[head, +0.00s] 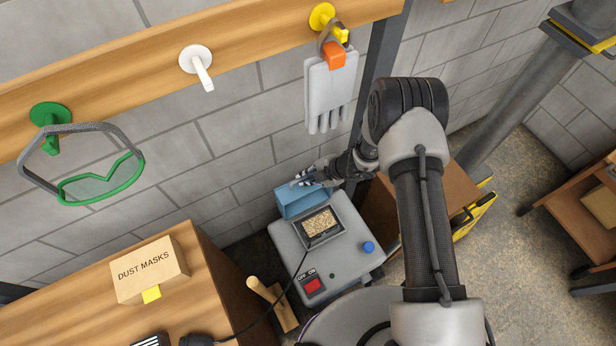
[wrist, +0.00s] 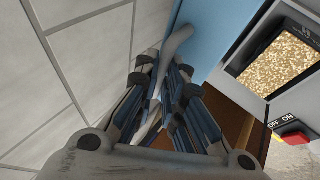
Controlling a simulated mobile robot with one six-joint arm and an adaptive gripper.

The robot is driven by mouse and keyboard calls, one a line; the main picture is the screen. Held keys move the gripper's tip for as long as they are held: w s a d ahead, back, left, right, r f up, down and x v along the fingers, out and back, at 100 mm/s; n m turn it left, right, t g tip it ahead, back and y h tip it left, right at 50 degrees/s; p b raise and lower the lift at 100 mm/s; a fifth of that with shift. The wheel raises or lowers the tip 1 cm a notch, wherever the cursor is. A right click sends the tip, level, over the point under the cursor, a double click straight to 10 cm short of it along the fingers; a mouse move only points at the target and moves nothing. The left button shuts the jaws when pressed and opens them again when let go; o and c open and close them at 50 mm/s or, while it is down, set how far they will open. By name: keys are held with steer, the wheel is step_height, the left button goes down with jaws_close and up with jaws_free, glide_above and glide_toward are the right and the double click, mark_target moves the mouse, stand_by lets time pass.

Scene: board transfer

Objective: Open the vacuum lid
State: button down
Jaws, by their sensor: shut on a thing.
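The vacuum (head: 345,262) is a grey box on the floor with a dark-framed window of tan chips (head: 319,224) on top. Its blue lid (head: 298,203) is at the back left, rising above the grey top; I cannot tell its exact angle. The lid (wrist: 215,30) also shows in the wrist view, with a curved grey handle (wrist: 174,45). My gripper (head: 308,179) is at the lid's far side near the wall. In the wrist view my gripper (wrist: 160,98) is shut on the handle, whose lower part is partly hidden between the fingers.
A red switch (head: 312,286) and blue knob (head: 368,247) are on the vacuum. A wooden bench (head: 190,308) with a dust masks box (head: 150,270) is at left. A block wall (head: 235,160) is close behind; gloves (head: 330,90) hang above. A brown cabinet (head: 380,215) stands right.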

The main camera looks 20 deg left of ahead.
steer(key=shift+w+a+r, duration=0.1)
steer(key=shift+a+r, duration=0.05)
steer(key=shift+r, duration=0.05)
steer(key=c, duration=1.7)
jaws_free()
steer(key=shift+f, duration=0.1)
steer(key=shift+d, duration=0.2)
steer(key=v, duration=1.2)
steer(key=shift+c, duration=0.3)
